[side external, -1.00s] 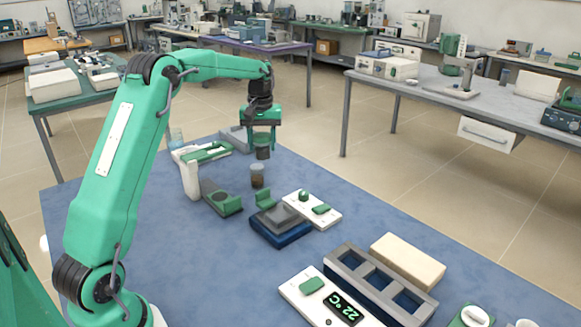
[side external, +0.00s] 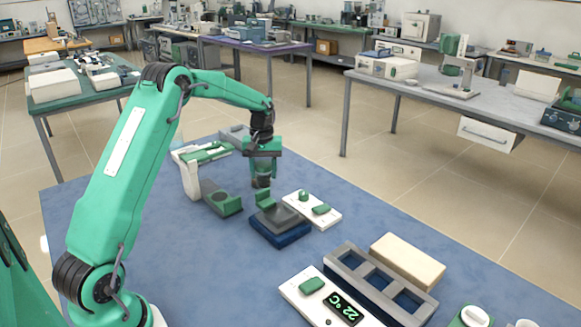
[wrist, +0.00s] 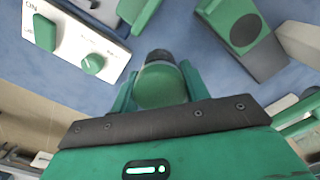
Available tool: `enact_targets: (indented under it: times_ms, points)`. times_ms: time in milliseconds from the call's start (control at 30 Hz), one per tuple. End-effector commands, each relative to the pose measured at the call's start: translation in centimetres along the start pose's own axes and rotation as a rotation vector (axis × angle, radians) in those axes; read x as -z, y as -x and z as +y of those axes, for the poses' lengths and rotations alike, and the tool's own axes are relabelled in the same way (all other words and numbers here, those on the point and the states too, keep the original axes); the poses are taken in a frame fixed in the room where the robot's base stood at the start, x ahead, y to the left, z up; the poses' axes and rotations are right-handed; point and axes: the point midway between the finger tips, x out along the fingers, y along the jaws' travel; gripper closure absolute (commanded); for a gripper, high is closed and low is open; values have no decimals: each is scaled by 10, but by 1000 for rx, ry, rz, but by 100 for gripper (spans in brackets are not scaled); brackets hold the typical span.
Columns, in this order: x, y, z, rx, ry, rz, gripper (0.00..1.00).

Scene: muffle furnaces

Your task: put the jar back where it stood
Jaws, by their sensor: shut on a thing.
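My gripper (side external: 262,173) points down over the blue table mat, shut on the jar (side external: 262,182). The jar shows below the fingers as a small dark, brownish cylinder, apparently upright. Its upper part is hidden by the fingers, and I cannot tell whether its base touches the mat. In the wrist view my gripper (wrist: 159,78) has a green finger on each side of a rounded green shape, with the dark edge of the jar (wrist: 158,56) just beyond it.
A grey and green stand (side external: 222,198) is left of the jar. A dark blue and grey block (side external: 280,226) is in front, and a white control box (side external: 312,209) to the right. A white and green device (side external: 190,178) stands behind left. Open mat lies farther front left.

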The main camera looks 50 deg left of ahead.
Motion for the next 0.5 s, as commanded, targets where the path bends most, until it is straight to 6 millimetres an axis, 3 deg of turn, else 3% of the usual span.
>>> enact_targets:
  times_ms: [500]
  points:
    - [-1,-38,0,1,0,-3,81]
